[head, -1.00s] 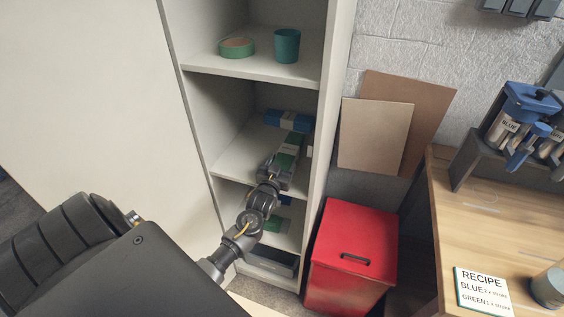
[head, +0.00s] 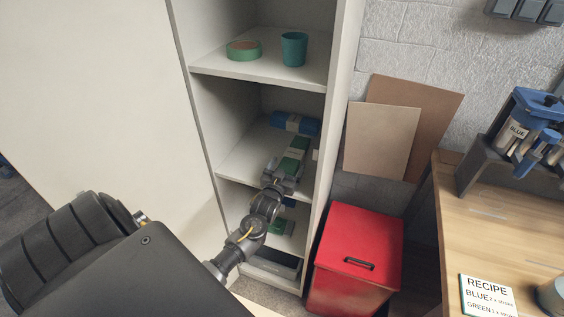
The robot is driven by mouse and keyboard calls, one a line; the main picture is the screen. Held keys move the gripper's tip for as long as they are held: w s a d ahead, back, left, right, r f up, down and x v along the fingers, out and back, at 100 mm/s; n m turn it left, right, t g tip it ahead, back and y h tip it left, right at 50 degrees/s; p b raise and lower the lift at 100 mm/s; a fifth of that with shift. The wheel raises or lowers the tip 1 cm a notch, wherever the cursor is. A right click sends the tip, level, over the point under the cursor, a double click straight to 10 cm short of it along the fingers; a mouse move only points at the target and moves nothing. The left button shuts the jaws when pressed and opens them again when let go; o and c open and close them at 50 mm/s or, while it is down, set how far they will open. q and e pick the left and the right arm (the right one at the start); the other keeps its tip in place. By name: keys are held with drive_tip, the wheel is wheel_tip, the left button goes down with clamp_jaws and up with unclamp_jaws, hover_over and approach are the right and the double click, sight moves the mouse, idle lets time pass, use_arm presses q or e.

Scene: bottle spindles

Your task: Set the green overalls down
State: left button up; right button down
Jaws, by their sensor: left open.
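The green overalls (head: 292,164) are a folded bundle with a pale band, on the middle shelf of the tall cabinet. My left gripper (head: 287,171) reaches into that compartment from below and is open at the near end of the green bundle. Its fingers partly hide the bundle, and I cannot tell whether they touch it. A blue folded bundle (head: 309,126) with a pale band lies behind it on the same shelf. My right gripper is not in view.
The shelf above holds a green tape roll (head: 244,56) and a teal cup (head: 294,49). A lower shelf holds another green item (head: 278,227). A red bin (head: 340,250) stands right of the cabinet. A wooden bench (head: 480,232) is at the right.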

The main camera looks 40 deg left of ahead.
use_arm(q)
drive_tip(key=b+v, duration=0.2)
drive_tip(key=v, duration=0.9)
drive_tip(key=shift+s, duration=0.3)
drive_tip(key=shift+f, duration=0.1)
drive_tip(key=s+d+f+m+g+h, duration=0.1)
drive_tip(key=s+d+f+g, duration=0.25)
drive_tip(key=f, duration=0.75)
drive_tip(key=s+d+f+m+g+h, duration=0.15)
drive_tip(key=s+f, duration=0.25)
drive_tip(key=f, duration=0.7)
drive_tip(key=s+d+f+m+g+h, duration=0.1)
drive_tip(key=s+d+f+g+h, duration=0.15)
drive_tip(key=f, duration=0.85)
drive_tip(key=s+d+f+m+g, duration=0.1)
drive_tip(key=s+f, duration=0.4)
drive_tip(key=s, duration=0.5)
drive_tip(key=s+d+f+g, duration=0.2)
drive_tip(key=s+f+g, duration=0.2)
drive_tip(key=s, duration=0.7)
drive_tip(key=s+d+f+m+g, duration=0.1)
drive_tip(key=s+d+f+g, duration=0.1)
drive_tip(key=s+f, duration=0.6)
drive_tip(key=s+g, duration=0.1)
drive_tip(key=s, duration=0.2)
drive_tip(key=shift+d+f+m+h, duration=0.15)
drive_tip(key=shift+f+m+h, duration=0.05)
drive_tip(key=shift+m+h, duration=0.2)
